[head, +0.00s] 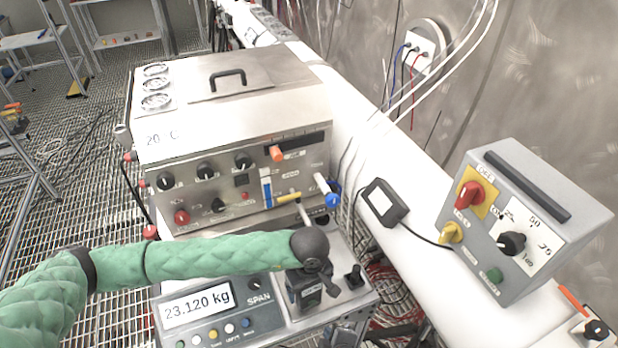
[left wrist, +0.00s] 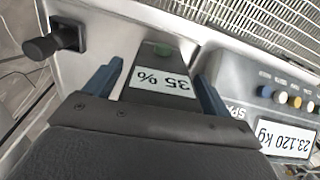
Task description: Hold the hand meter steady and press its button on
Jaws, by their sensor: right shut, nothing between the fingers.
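The hand meter (head: 304,294) is a dark box on the bench panel, partly covered by my left gripper (head: 318,278) above it. A gap shows by the left finger; the right finger is very near or touching. My right gripper cannot be made out in either view.
A scale display (head: 198,306) reading 23.120 kg stands beside the meter. A black knob (head: 354,277) stands at its right. Behind is a large steel instrument (head: 235,130). A grey switch box (head: 520,225) and a small black box (head: 384,202) are on the white ledge.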

